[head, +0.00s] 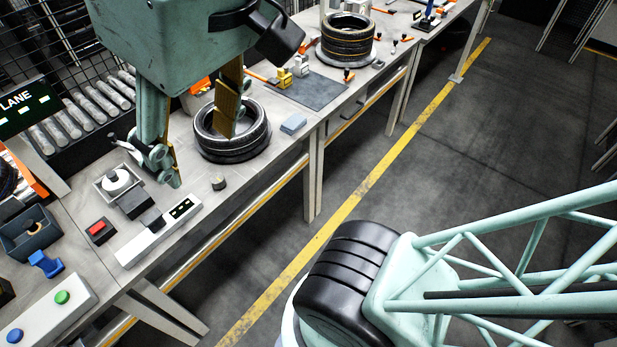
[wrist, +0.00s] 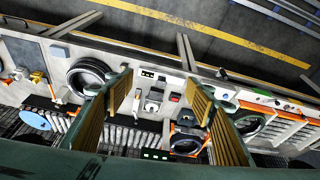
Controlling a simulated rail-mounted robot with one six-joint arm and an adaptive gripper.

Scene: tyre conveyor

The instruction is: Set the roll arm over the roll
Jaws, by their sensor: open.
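A white roll (head: 117,181) sits in a small square holder on the workbench, left of my gripper in the head view. It also shows between my fingers in the wrist view (wrist: 153,106). A thin grey bar (head: 126,147), which looks like the roll arm, stands raised behind the roll; my near finger partly hides where it ends. I cannot tell its exact tilt. My gripper (head: 198,160) is open and empty, pointing down above the bench with its fingers wide apart. In the wrist view the gripper (wrist: 160,77) spans the roll device, apart from it.
A tyre (head: 254,146) lies behind my far finger. A dark block (head: 134,204), a red button (head: 97,228) and a long white panel (head: 150,238) stand by the roll. Stacked tyres (head: 347,42) are farther along. The floor beside the bench is clear.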

